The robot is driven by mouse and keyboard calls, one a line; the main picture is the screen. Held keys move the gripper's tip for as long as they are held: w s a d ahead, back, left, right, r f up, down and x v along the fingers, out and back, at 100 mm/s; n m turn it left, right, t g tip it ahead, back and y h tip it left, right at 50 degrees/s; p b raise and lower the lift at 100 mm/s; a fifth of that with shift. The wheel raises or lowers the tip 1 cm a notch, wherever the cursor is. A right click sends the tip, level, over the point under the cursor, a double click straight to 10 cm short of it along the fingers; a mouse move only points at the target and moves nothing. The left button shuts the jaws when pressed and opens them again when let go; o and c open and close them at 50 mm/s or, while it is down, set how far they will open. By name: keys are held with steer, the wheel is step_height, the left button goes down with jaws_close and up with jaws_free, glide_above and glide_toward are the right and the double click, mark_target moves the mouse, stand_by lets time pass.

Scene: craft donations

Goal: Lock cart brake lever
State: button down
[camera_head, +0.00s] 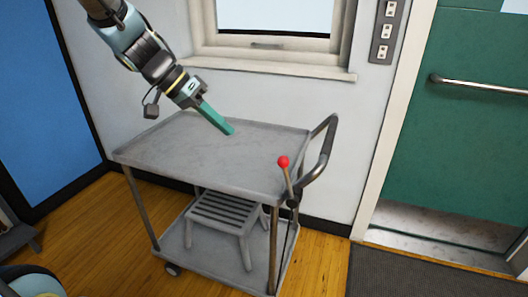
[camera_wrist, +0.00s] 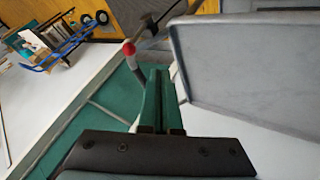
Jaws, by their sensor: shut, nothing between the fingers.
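The grey cart (camera_head: 165,150) stands by the wall below the window; its top tray is empty. The cart also shows at the right of the wrist view (camera_wrist: 250,65). The brake lever (camera_head: 289,180), a thin stem with a red knob, stands at the cart's front right corner, leaning slightly left at its top. In the wrist view the lever's red knob (camera_wrist: 128,48) appears just left of my fingertips. My gripper (camera_head: 231,130) has green fingers, shut and empty. In the head view they overlap the tray's far part, left of and apart from the knob.
A grey slatted stool (camera_head: 225,212) sits on the cart's lower shelf. The curved push handle (camera_head: 324,155) rises at the right end. A green door (camera_head: 470,150) with a bar and a dark floor mat (camera_head: 420,275) are right. A blue hand truck (camera_wrist: 63,52) appears in the wrist view.

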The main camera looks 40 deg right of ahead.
steer(key=s+d+f+p, duration=0.4)
steer(key=s+d+f, duration=0.2)
steer(key=s+d, duration=0.1)
steer(key=shift+f, duration=0.4)
stand_by(0.3)
